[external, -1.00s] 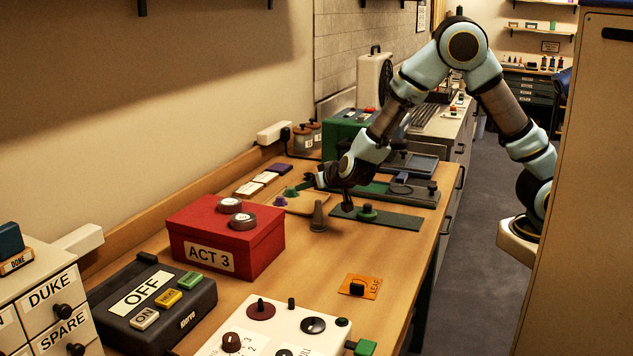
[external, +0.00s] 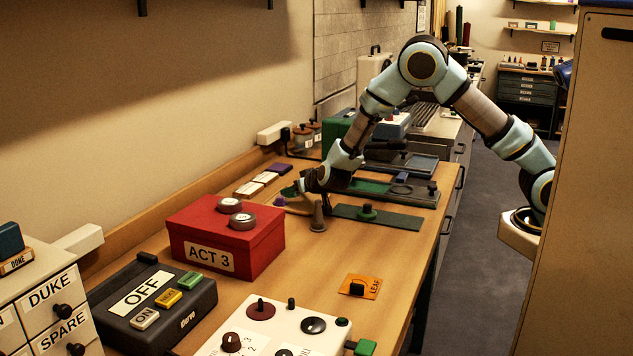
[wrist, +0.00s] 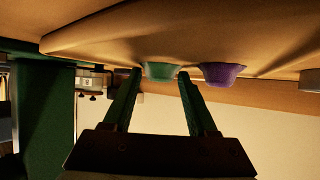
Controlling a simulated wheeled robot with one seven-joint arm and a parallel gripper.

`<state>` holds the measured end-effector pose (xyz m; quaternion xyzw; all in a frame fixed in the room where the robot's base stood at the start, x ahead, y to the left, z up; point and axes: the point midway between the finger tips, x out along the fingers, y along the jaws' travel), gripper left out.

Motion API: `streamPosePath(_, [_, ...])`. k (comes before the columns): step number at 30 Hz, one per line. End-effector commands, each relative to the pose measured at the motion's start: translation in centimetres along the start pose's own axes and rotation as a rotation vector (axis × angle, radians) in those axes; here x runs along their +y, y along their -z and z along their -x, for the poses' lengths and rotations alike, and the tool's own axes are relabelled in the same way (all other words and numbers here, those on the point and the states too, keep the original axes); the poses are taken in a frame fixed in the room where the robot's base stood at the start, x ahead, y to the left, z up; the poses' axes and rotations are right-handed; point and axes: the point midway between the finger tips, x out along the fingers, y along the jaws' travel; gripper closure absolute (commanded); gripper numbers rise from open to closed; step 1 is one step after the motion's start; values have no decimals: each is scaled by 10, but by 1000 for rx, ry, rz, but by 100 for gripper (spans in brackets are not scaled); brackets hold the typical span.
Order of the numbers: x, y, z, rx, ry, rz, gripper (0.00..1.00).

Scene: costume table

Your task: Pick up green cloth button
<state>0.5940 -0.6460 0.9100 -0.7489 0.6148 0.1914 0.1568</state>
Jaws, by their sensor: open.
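The green cloth button (wrist: 160,70) shows in the wrist view as a small flared cup shape, between the tips of my gripper's two fingers (wrist: 159,78). The fingers stand apart, one on each side of it; I cannot tell if either touches it. In the external view my gripper (external: 291,190) reaches low and level over the far part of the table and mostly hides the green button. A purple button (wrist: 221,73) sits just beside it in the wrist view, outside the fingers; it also shows in the external view (external: 280,201).
The red ACT 3 box (external: 225,242) is nearer. Table at front right is partly clear.

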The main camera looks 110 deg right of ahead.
Motion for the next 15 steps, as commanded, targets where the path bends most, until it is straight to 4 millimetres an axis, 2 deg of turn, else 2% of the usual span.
streamPosePath(4, [0,0,0,0,0,0,44])
streamPosePath(15, [0,0,1,0,0,0,86])
